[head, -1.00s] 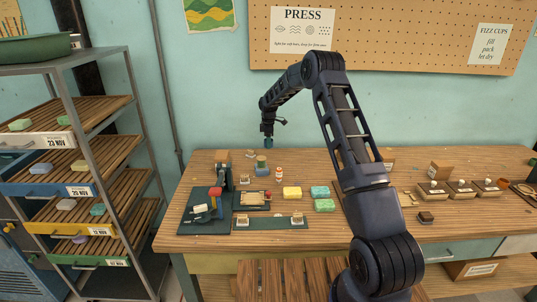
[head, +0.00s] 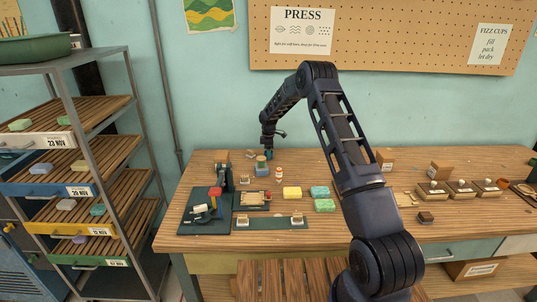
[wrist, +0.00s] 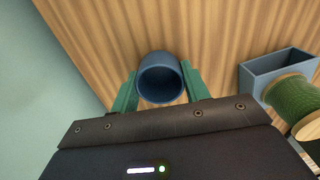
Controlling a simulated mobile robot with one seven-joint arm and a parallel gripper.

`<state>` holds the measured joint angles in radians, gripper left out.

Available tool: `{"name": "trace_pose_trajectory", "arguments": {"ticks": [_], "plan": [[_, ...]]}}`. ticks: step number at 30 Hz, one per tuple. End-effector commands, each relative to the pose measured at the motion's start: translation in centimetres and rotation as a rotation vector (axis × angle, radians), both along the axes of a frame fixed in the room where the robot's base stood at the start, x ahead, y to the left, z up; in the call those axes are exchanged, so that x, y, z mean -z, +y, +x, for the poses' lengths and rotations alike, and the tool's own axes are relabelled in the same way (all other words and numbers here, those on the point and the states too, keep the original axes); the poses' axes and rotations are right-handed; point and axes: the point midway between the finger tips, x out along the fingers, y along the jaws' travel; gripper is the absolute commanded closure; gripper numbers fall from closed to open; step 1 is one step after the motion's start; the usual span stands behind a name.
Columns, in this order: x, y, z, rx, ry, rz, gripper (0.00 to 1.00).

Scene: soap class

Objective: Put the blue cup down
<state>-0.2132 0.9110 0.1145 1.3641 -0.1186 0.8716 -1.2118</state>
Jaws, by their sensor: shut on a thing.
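The blue cup (wrist: 160,80) is between the green fingers of my gripper (wrist: 158,88) in the wrist view, and its open mouth faces the camera. The fingers are shut on its sides. In the head view my gripper (head: 268,152) is low over the back of the wooden workbench (head: 340,228), close behind the blue box with the green spool. The cup is small there. I cannot tell whether its base touches the bench top.
A blue-grey box (wrist: 275,70) and a green spool (wrist: 292,98) stand to the right of the cup in the wrist view. A small red-and-white bottle (head: 279,173) is nearby. Bare wood surrounds the cup; the wall is at the left in the wrist view.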

Motion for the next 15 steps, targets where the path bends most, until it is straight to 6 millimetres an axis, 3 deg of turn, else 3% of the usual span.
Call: {"name": "trace_pose_trajectory", "arguments": {"ticks": [2, 3, 5, 15], "plan": [[0.22, -0.01, -0.01, 0.000, 0.001, 0.000, 0.76], [0.17, 0.00, 0.00, 0.000, 0.000, 0.000, 0.46], [0.15, 0.00, 0.00, 0.000, 0.000, 0.000, 0.34], [-0.04, 0.01, 0.01, 0.000, 0.000, 0.000, 0.32]]}}
